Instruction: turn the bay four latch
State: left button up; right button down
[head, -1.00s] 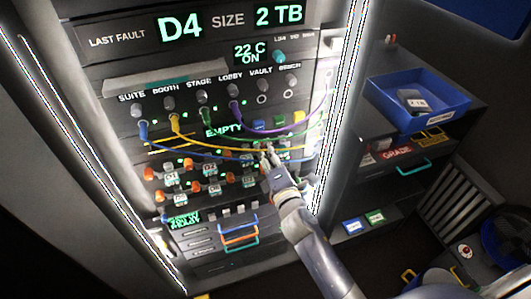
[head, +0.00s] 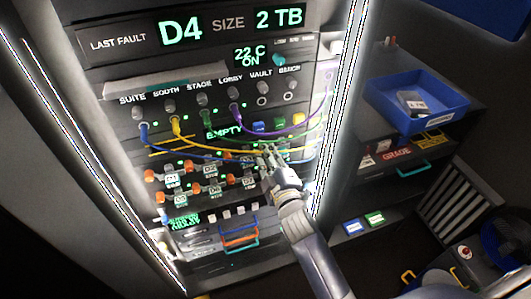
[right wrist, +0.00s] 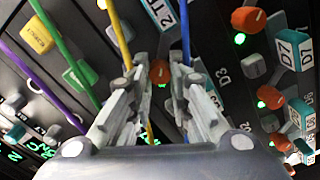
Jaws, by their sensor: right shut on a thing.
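The rack panel (head: 125,75) carries rows of drive bays with orange latch knobs; its top display reads D4. My right gripper (head: 268,152) is at the right end of the upper bay row and covers the bay there. In the right wrist view, its fingers (right wrist: 160,82) are shut on an orange latch knob (right wrist: 160,71), which shows between the fingertips. No label of that knob is readable. A D3 marking (right wrist: 222,68) and a D7 tag (right wrist: 291,50) show beside it. My left gripper is not in view.
Blue (head: 195,155), yellow and purple cables (head: 290,127) hang across the panel close to my right fingers. Below are coloured handles (head: 240,237). To the right, a shelf holds a blue bin (head: 415,100).

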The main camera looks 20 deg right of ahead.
dwell(0.4)
jog(key=c, duration=1.8)
grip_release()
jog(key=shift+o, duration=0.2)
jog(key=shift+s, duration=0.15)
jog(key=s, duration=1.1)
jog(key=shift+s+d, duration=0.25)
jog(key=shift+s, duration=0.15)
jog(key=shift+f, duration=0.1)
